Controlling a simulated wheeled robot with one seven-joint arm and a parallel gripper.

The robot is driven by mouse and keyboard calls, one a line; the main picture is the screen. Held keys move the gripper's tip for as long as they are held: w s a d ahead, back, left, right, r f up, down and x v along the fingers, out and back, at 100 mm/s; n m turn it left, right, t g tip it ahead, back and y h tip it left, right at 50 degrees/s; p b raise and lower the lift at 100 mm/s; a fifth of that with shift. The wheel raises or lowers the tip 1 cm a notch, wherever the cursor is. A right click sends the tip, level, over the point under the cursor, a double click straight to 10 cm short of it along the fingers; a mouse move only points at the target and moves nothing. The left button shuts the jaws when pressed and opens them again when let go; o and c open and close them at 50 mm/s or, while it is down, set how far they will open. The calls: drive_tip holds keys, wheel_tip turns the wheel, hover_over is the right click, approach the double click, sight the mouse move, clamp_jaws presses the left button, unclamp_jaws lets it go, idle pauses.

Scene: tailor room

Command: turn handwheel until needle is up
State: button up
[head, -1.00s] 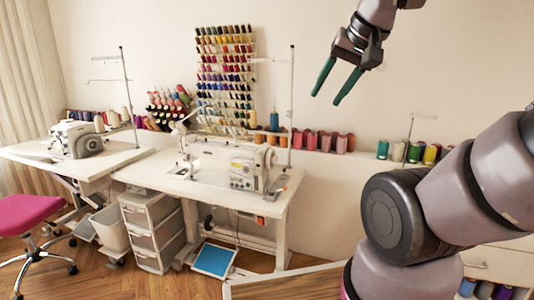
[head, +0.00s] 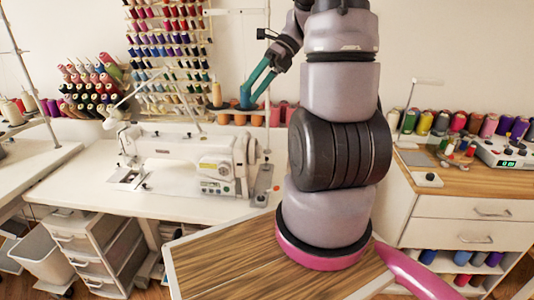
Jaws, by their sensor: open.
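The white sewing machine (head: 190,150) stands on a white table (head: 80,185) left of my arm in the head view. Its handwheel (head: 253,150) is at the right end of the machine, seen nearly edge-on beside the control panel. The needle area (head: 130,170) is at the machine's left end; the needle is too small to tell its height. My gripper (head: 250,92) is open and empty, its green fingers pointing down and left. It shows above the handwheel in the picture, apart from it, overlapping a blue thread cone behind.
A thread stand pole (head: 267,130) rises near the machine's right end, close to the gripper. Thread cones (head: 282,112) line the wall ledge behind. A wooden-topped cabinet (head: 470,180) stands at right, a drawer unit (head: 90,245) under the table at left.

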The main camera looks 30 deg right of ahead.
drive_tip(key=w+d+f+m+t+y, duration=0.25)
drive_tip(key=d+f+m, duration=0.45)
drive_tip(key=f+m, duration=0.45)
drive_tip(key=w+d+f+m+t+y, duration=0.2)
drive_tip(key=d+f+m+t+y, duration=0.35)
drive_tip(key=m, duration=0.85)
drive_tip(key=m+t+h, duration=0.2)
drive_tip(key=m+t, duration=0.1)
drive_tip(key=m, duration=0.7)
approach(256, 152)
drive_tip(key=w+a, duration=0.4)
drive_tip(key=w, duration=0.1)
drive_tip(key=shift+f, duration=0.5)
drive_tip(key=shift+n, duration=0.25)
drive_tip(key=c, duration=1.4)
